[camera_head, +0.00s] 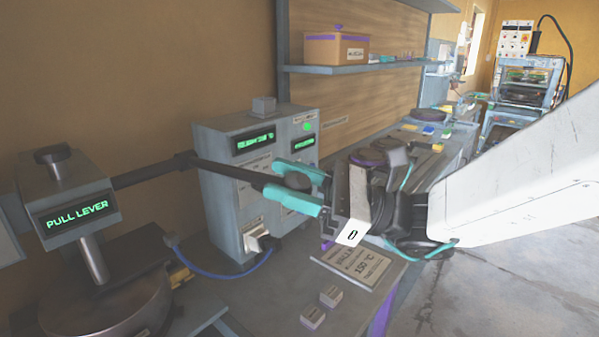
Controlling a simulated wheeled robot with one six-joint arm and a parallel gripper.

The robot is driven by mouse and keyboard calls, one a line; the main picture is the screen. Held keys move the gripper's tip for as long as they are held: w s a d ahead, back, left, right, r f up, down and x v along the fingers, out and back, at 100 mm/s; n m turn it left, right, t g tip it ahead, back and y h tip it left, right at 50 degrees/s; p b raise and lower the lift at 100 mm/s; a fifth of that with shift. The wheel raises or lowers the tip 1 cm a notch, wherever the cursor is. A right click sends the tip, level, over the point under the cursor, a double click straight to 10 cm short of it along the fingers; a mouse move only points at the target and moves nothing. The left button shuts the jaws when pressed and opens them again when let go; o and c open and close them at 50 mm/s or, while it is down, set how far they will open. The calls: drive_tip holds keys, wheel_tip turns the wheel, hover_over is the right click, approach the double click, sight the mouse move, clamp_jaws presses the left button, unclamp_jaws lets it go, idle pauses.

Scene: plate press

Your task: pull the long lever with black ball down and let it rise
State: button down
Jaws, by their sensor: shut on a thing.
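The long lever (228,174) runs from the press head (68,190) to the right, sloping slightly down toward its end. Its black ball (297,181) sits at the right end, between the teal fingers of my gripper (298,187). My gripper is shut on the ball, with one finger behind it and one in front. The press head's screen reads "PULL LEVER" in green. Below it a metal post (94,260) goes down to a round plate (110,310), partly cut off at the lower left.
A grey control box (222,190) with green displays stands right behind the lever. A blue cable (215,276) lies on the bench. A shelf (370,68) is above; open floor (520,270) is at right.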

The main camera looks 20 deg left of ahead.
drive_tip(key=shift+s, duration=0.2)
drive_tip(key=c, duration=1.1)
unclamp_jaws()
drive_tip(key=shift+a, duration=0.1)
drive_tip(key=shift+o, duration=1.1)
drive_tip(key=shift+s+a, duration=0.1)
drive_tip(key=shift+s, duration=0.05)
drive_tip(key=shift+w+d+f, duration=0.1)
drive_tip(key=shift+w+d, duration=0.2)
drive_tip(key=shift+d, duration=0.15)
drive_tip(key=v, duration=0.7)
drive_tip(key=shift+s, duration=0.1)
